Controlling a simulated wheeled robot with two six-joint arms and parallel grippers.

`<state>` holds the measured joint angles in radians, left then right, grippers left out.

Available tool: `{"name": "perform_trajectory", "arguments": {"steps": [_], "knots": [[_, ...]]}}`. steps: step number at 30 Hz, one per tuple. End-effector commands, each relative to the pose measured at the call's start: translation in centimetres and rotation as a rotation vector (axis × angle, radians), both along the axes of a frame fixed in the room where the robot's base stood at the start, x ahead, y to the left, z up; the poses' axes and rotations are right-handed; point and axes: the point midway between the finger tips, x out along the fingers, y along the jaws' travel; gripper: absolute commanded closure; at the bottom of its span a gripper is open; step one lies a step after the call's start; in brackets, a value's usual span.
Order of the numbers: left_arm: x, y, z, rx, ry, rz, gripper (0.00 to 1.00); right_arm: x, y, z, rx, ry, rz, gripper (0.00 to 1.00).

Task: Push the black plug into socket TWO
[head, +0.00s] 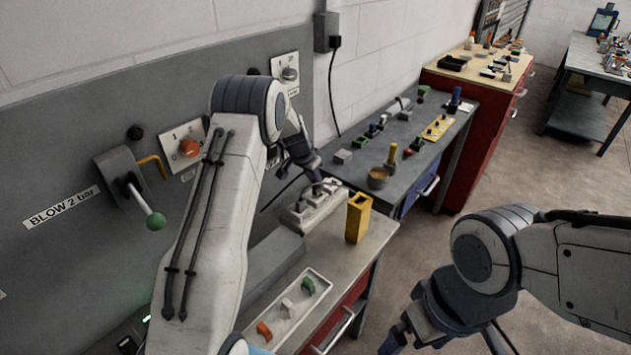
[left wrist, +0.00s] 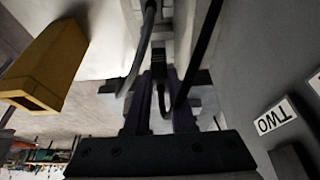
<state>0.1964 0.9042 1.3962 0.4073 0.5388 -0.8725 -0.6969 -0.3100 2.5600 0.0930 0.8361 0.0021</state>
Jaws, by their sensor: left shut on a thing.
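My left gripper (head: 314,183) is low over the white socket block (head: 322,203) at the back of the near bench. In the left wrist view the left gripper (left wrist: 160,82) is shut on the black plug (left wrist: 158,64), with a dark cable running up from it. A label reading TWO (left wrist: 275,117) shows upside down at the right of that view. I cannot tell whether the plug touches a socket; the contact is hidden. My right gripper (head: 395,340) is at the bottom of the head view, partly cut off, away from the bench.
A yellow open-topped box (head: 358,217) stands close right of the socket block, and shows in the left wrist view (left wrist: 45,62). A white tray (head: 322,285) holds small orange, white and green parts. The grey wall panel (head: 70,240) has a green-knobbed lever (head: 155,221).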

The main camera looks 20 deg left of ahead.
Motion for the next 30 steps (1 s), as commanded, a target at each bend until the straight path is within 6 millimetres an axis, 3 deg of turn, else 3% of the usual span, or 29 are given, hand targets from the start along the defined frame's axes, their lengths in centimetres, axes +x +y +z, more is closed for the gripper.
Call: {"name": "perform_trajectory", "arguments": {"steps": [30], "knots": [[0.00, 0.00, 0.04, 0.000, 0.000, 0.000, 1.00, 0.00, 0.00, -0.51, 0.000, 0.000, 0.000, 0.00]]}}
